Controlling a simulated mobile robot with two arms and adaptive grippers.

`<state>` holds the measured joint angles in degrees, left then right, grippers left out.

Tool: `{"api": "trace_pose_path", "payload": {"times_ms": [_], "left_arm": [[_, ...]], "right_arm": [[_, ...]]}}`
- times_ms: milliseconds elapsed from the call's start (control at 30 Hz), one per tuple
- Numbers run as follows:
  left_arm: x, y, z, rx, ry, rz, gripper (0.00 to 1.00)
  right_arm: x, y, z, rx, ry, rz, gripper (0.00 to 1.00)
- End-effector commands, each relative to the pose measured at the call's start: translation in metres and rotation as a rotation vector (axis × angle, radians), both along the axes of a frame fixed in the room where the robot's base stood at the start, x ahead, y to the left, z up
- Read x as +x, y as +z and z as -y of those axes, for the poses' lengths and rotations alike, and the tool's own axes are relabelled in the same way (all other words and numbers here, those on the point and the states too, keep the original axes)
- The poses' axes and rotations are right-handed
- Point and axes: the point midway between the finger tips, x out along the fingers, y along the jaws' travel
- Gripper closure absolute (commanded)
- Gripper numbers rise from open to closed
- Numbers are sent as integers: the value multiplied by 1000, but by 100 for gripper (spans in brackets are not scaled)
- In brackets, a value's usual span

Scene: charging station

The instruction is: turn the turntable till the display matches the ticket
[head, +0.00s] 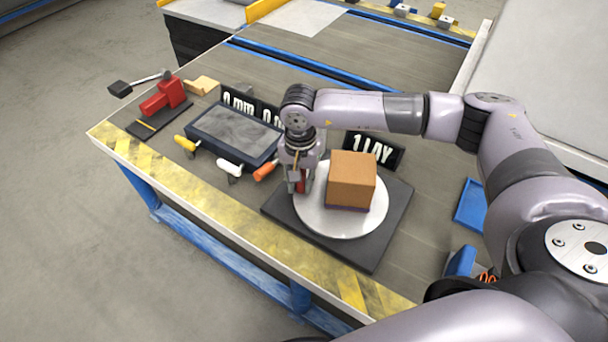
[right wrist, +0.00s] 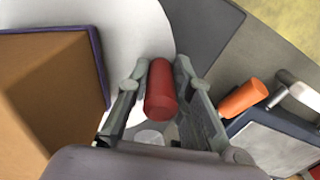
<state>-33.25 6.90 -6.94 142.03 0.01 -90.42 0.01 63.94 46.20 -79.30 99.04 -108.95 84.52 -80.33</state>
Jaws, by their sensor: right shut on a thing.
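The turntable (head: 312,222) is a round white disc on a dark square base, and it also shows in the right wrist view (right wrist: 133,30). A brown box (head: 352,178) stands on the disc, with a purple layer at its foot. A red upright peg (right wrist: 161,90) stands near the disc's left edge. My right gripper (head: 298,188) points down and is shut on this peg, one finger on each side. A black sign (head: 373,150) behind the disc reads "1 LAY"; another (head: 238,98) reads "0 mm 0 m", partly hidden by my arm. I cannot tell which is the ticket. My left gripper is out of view.
Left of the turntable lie a dark tray (head: 237,134) with a grey surface and yellow, white and orange-handled tools (head: 265,171). A red clamp (head: 163,97) sits at the far left. A blue tray (head: 470,204) lies to the right. The striped front edge is mostly clear.

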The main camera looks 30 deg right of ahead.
Motion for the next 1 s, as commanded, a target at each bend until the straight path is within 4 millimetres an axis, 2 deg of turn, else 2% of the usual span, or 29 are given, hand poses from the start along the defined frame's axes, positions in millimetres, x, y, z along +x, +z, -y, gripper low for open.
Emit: {"api": "trace_pose_path", "payload": {"times_ms": [267,300,600,867,1000], "left_arm": [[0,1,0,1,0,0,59],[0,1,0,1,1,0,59],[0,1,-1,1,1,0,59],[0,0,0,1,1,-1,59],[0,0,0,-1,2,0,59]], "right_arm": [[-1,0,-1,1,10,1,100],[-1,0,-1,1,10,1,78],[-1,0,-1,0,8,0,59],[-1,0,-1,0,8,0,59],[0,10,0,0,8,1,59]]}}
